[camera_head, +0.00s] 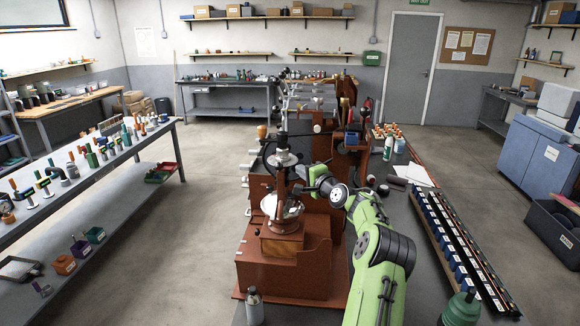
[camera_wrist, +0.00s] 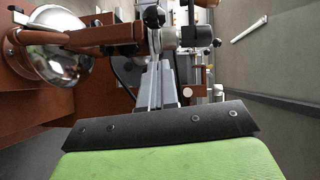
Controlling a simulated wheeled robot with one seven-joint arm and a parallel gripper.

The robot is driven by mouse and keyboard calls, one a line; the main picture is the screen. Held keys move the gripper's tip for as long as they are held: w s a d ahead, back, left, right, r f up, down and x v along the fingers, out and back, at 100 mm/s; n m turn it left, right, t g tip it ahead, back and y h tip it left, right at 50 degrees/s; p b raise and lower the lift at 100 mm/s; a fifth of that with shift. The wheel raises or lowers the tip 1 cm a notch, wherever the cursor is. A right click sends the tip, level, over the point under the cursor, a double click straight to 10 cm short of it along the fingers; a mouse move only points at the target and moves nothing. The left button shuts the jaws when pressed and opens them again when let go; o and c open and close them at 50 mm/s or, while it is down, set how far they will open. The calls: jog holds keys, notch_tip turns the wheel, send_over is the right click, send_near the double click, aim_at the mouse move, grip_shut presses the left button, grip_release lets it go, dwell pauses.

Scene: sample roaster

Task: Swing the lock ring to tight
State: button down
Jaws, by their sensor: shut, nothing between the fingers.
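The brown-red roaster (camera_head: 305,265) stands in the middle of the head view, with a shiny silver bowl (camera_head: 290,208) on its front and a dark round disc (camera_head: 282,158) above it. My gripper (camera_head: 300,190) is shut and empty, beside the upright post between disc and bowl. In the wrist view the grey fingers (camera_wrist: 158,88) point away from me, under a brown bar (camera_wrist: 75,38) with a dark knob (camera_wrist: 152,16). The silver dome (camera_wrist: 62,52) is left of the fingers. I cannot tell for certain which part is the lock ring, nor whether my fingers touch the bar.
A rack of several small blue-and-white containers (camera_head: 455,245) runs along the bench right of my arm. A small metal bottle (camera_head: 254,305) stands at the front, a green one (camera_head: 462,308) at the right. A long table (camera_head: 100,175) is at the left, with clear floor between.

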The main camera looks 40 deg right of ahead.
jog(key=w, duration=0.1)
jog(key=w+a, duration=0.2)
jog(key=w, duration=0.1)
jog(key=shift+f+p, duration=0.2)
jog(key=shift+p, duration=0.15)
jog(key=shift+d, duration=0.1)
